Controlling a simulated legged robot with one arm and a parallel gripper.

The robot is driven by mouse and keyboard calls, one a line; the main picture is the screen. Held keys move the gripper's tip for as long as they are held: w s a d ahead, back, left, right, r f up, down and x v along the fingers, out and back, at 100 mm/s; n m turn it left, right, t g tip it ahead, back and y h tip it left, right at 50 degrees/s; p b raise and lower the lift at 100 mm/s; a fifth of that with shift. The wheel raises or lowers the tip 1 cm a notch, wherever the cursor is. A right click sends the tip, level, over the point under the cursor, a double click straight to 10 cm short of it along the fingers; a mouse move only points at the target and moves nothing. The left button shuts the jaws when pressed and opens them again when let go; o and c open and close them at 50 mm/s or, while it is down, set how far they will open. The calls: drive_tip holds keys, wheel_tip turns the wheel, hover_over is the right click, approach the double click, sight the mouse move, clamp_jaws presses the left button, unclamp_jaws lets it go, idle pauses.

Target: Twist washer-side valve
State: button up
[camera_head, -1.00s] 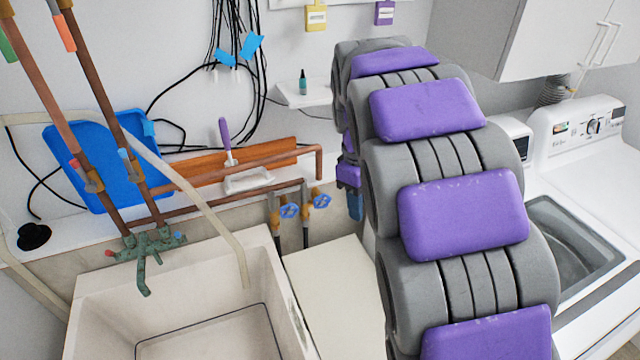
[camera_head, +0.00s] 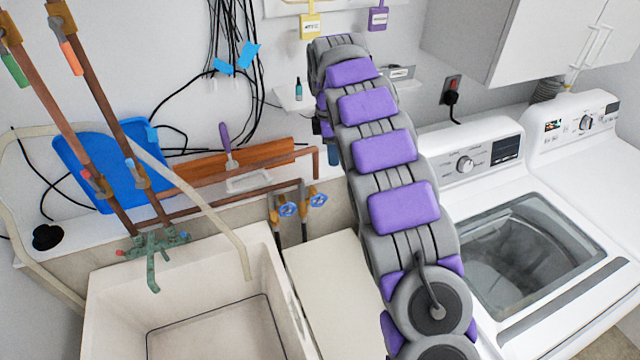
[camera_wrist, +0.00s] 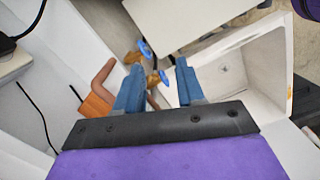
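Two valves with blue handles stand side by side on brass fittings below the copper pipes, between sink and washer. The washer-side valve (camera_head: 318,200) is the right one in the head view. The sink-side valve (camera_head: 288,209) is to its left. In the wrist view the washer-side handle (camera_wrist: 146,49) seems to be the left, farther one, and the sink-side handle (camera_wrist: 163,77) is nearer. My gripper (camera_wrist: 159,63) is open, its two blue fingers wide apart with both handles showing in the gap. It seems clear of both. In the head view my arm partly hides the gripper, above the valves.
A utility sink (camera_head: 190,272) with a green faucet (camera_head: 153,251) is at the left. A pale panel (camera_head: 333,290) lies below the valves. Washing machines (camera_head: 500,230) stand at the right. A copper pipe elbow (camera_wrist: 103,76) and a small wall shelf (camera_head: 300,98) are close to my gripper.

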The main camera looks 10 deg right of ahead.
sight(319, 194)
drive_tip(key=shift+w+a+f+n+p, duration=1.3)
drive_tip(key=shift+w+n, duration=0.8)
drive_tip(key=shift+w, duration=0.65)
drive_tip(key=shift+y, duration=0.4)
wheel_tip(319, 194, down, 16)
drive_tip(key=shift+f, duration=0.1)
drive_tip(key=shift+c, duration=0.4)
clamp_jaws()
